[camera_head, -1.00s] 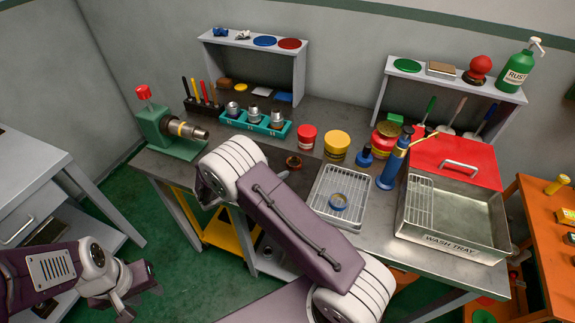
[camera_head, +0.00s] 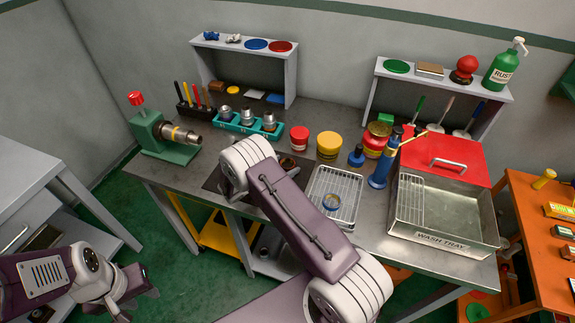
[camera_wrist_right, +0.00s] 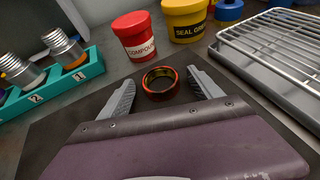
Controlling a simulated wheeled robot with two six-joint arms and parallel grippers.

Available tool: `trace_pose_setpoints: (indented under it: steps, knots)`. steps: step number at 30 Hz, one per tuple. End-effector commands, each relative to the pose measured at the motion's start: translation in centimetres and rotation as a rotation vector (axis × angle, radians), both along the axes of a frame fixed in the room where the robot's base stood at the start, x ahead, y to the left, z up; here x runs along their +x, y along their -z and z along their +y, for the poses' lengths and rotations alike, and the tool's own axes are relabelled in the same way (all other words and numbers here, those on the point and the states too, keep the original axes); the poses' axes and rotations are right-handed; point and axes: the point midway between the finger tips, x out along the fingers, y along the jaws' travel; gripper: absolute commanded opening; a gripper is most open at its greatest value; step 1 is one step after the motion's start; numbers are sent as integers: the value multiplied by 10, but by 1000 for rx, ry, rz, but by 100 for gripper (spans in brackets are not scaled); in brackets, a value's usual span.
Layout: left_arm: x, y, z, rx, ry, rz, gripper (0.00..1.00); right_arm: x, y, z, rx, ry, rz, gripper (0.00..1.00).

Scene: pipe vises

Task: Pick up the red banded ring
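The red banded ring (camera_wrist_right: 160,84) lies on a dark mat (camera_wrist_right: 62,128) in the right wrist view. It is dark with a red band and a shiny inside. My right gripper (camera_wrist_right: 161,78) is open, with one finger on each side of the ring and a gap on both sides. In the head view the ring (camera_head: 288,163) is partly hidden behind my right arm, and the right gripper's fingers are mostly hidden. My left gripper (camera_head: 138,300) looks open and empty, low at the left, away from the bench.
A red compound tub (camera_wrist_right: 135,36) and a yellow tub (camera_wrist_right: 186,18) stand behind the ring. A teal rack (camera_wrist_right: 55,80) with metal fittings is at left.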

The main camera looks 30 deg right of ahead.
Motion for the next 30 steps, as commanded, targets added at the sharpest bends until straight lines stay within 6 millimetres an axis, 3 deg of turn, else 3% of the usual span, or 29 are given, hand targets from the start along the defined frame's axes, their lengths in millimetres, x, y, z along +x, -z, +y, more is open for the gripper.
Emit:
trace_pose_setpoints:
  steps: [1,7,17,23,30]
  knots:
    - [0,0,0,0,0,0,36,0,0,0,0,0,0,61]
    - [0,0,0,0,0,0,36,0,0,0,0,0,0,5]
    - [0,1,0,0,0,0,36,0,-6,0,0,0,-1,4]
    - [0,3,0,0,0,0,36,1,-40,0,0,1,-5,4]
    - [0,6,0,0,0,0,36,-51,-73,-14,-1,0,0,4]
